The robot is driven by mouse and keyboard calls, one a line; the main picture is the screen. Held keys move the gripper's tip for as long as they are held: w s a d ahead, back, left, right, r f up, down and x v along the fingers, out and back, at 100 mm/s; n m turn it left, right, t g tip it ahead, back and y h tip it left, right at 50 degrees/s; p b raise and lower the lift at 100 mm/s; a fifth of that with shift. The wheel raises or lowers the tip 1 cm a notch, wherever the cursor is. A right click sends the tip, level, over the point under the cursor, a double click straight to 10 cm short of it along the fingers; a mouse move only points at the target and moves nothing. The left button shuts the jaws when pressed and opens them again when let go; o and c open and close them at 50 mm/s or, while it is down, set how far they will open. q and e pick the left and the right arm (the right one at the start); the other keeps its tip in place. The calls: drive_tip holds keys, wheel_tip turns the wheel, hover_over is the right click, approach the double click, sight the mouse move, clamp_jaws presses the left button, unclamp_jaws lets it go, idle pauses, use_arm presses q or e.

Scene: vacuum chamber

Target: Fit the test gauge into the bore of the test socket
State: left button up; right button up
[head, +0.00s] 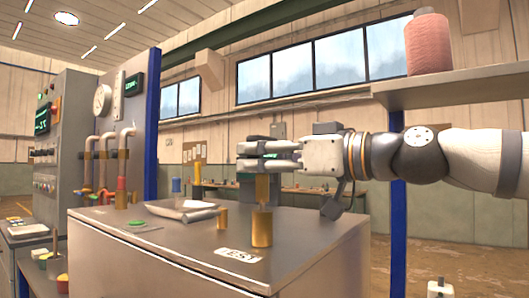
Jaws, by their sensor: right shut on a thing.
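My left gripper is not in view.
A shelf (470,88) with a pink spool (428,45) hangs above my right arm.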

drive_tip(key=shift+f, duration=0.2)
idle(0.3)
drive_tip(key=shift+f, duration=0.5)
drive_tip(key=o, duration=1.3)
drive_tip(key=v, duration=1.2)
